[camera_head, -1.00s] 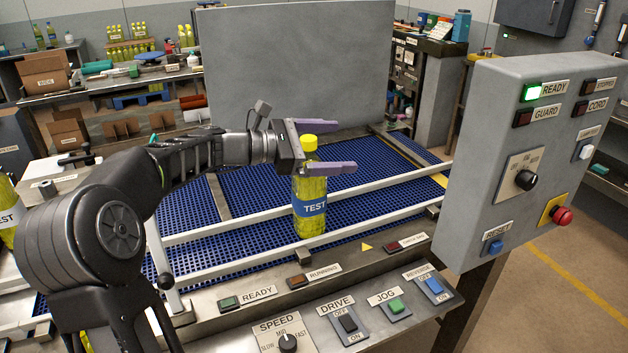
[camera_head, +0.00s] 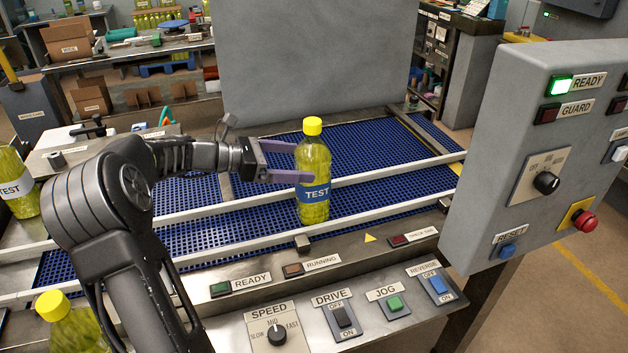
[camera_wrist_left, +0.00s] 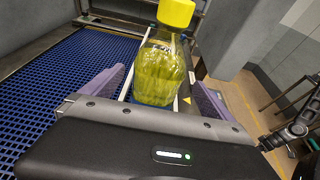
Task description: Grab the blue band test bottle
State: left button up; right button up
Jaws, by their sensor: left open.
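The blue band test bottle (camera_head: 313,207) stands upright on the blue conveyor, between the white rails. It has a yellow cap, yellow-green liquid and a blue TEST band. My left gripper (camera_head: 300,163) is open, its purple fingers reaching from the left at the bottle's upper body. In the left wrist view the bottle (camera_wrist_left: 157,72) stands ahead between the spread fingers (camera_wrist_left: 158,90); its band is not clear there. I cannot tell whether a finger touches it. My right gripper is not in view.
White guide rails (camera_head: 395,202) run along the blue conveyor (camera_head: 365,150). A control box (camera_head: 535,150) stands at right, and a button panel (camera_head: 360,312) in front. Another TEST bottle (camera_head: 17,190) is at far left; a yellow-capped bottle (camera_head: 75,325) is at lower left.

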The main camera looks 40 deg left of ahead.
aim_at(324, 164)
pick_arm(q)
jog(key=shift+b+x, duration=0.5)
jog(key=shift+x, duration=0.35)
jog(key=shift+w+d+f, duration=0.2)
jog(key=shift+w, duration=0.15)
jog(key=shift+w+d, duration=0.1)
jog(key=shift+w, duration=0.05)
jog(key=shift+r, duration=0.1)
jog(key=shift+w+d+f+b, duration=0.15)
jog(key=shift+f+b, duration=0.1)
jog(key=shift+b, duration=0.15)
jog(key=b+x, duration=0.2)
jog(key=x, duration=0.2)
jog(key=shift+w+f, duration=0.2)
jog(key=shift+w, duration=0.1)
